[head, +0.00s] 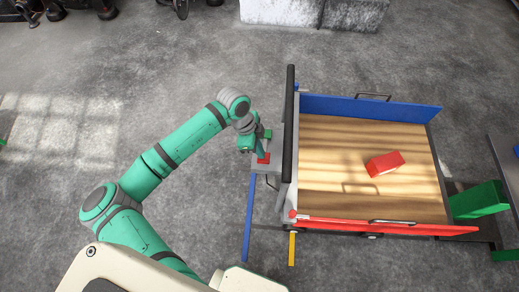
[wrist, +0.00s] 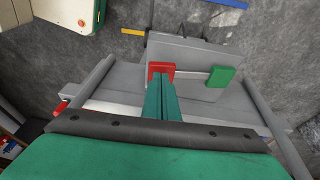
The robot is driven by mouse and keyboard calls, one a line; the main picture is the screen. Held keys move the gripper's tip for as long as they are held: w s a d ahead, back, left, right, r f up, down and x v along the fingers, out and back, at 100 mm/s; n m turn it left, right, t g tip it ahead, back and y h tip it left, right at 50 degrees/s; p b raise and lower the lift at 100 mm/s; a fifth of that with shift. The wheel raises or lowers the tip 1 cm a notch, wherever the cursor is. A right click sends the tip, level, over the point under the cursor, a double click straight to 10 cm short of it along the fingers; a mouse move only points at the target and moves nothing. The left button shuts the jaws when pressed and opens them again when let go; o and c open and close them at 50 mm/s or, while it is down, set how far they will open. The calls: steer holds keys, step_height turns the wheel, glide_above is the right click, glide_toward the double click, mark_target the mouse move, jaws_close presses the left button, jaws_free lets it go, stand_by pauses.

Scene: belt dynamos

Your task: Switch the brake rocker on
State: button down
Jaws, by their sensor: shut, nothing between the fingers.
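A grey box at the near-left end of the cart carries a red pad (wrist: 155,69) and a green pad (wrist: 221,77), with a pale bar between them in the wrist view. I take these as the brake rocker; which end is lower I cannot tell. In the head view, the red pad (head: 264,158) and the green pad (head: 268,134) show beside my gripper. My gripper (wrist: 159,84) is shut and empty, its green fingertips over the red pad and hiding part of it. Whether they touch it I cannot tell.
The cart has a wooden deck (head: 330,150) with a red block (head: 385,164) on it, a blue side (head: 370,111) and a red side (head: 400,229). Grey floor to the left is open.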

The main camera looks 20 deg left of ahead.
steer(key=shift+s+d+f+t+y, duration=0.15)
steer(key=shift+s+f+t, duration=0.15)
steer(key=shift+t, duration=0.25)
steer(key=shift+s+f+t+y, duration=0.2)
steer(key=shift+f+t, duration=0.15)
steer(key=shift+t, duration=0.15)
steer(key=shift+s+d+f+t+y, duration=0.15)
steer(key=shift+s+f+t, duration=0.15)
steer(key=shift+t, duration=0.25)
steer(key=shift+w, duration=0.1)
steer(key=shift+r, duration=0.1)
steer(key=shift+r, duration=0.65)
steer(key=shift+r, duration=0.5)
steer(key=d+v, duration=0.1)
steer(key=v, duration=1.2)
steer(key=shift+s, duration=0.4)
